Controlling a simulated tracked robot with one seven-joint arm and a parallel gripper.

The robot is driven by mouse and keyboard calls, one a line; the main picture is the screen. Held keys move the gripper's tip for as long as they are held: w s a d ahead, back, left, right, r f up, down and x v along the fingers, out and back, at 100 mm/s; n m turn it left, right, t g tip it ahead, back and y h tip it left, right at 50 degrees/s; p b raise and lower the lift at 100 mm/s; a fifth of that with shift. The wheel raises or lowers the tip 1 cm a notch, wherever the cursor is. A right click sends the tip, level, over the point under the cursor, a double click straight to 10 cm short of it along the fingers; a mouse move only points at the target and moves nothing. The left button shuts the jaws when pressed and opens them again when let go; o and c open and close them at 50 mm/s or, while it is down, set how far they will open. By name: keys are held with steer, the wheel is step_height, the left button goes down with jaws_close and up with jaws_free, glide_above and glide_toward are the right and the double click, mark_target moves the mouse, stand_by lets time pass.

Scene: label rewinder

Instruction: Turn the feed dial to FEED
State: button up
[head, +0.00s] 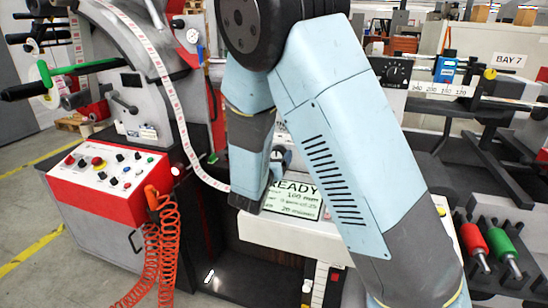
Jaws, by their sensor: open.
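A black round dial (396,72) with pale marks around it sits on a dark box at the upper right of the head view. It may be the feed dial, but I cannot read its lettering or tell its setting. The jaws of my gripper do not show; the arm hides that area. The display reads READY, with smaller lines below.
A red-edged control panel (104,168) with several buttons and knobs stands at the left. A coiled orange hose (160,245) hangs beside it. A label strip (165,85) runs down to the display. Red and green handled tools (474,241) stand at the lower right.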

steer(key=shift+w+d, duration=0.15)
steer(key=shift+w, duration=0.25)
steer(key=c, duration=1)
